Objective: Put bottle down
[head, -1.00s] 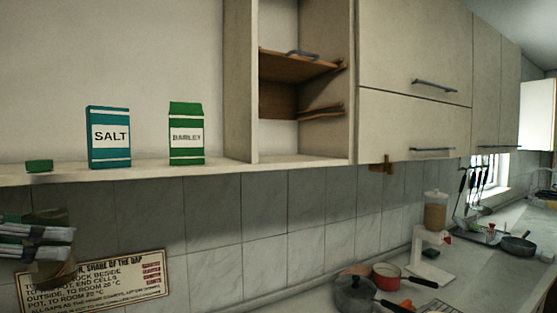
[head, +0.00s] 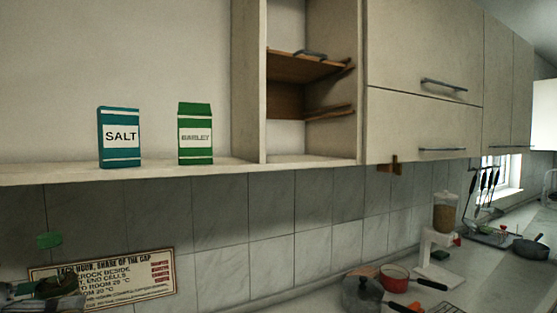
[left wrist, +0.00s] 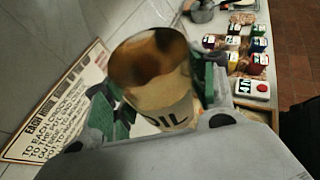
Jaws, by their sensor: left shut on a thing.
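My left gripper (left wrist: 160,100) is shut on the bottle (left wrist: 165,95), which has a pale label reading OIL and a brownish, see-through look. Green finger pads show on both sides of it in the left wrist view. In the head view, my left gripper (head: 45,292) is low in the left corner, below the shelf and in front of the sign. The bottle's body is hard to make out there. My right gripper is not in view.
The shelf (head: 60,174) holds a SALT box (head: 119,137) and a BARLEY carton (head: 195,134); its left end is clear. A sign (head: 130,278) is on the tiles. Pots, including a red one (head: 397,278), stand at right. Several colored jars (left wrist: 258,45) show in the wrist view.

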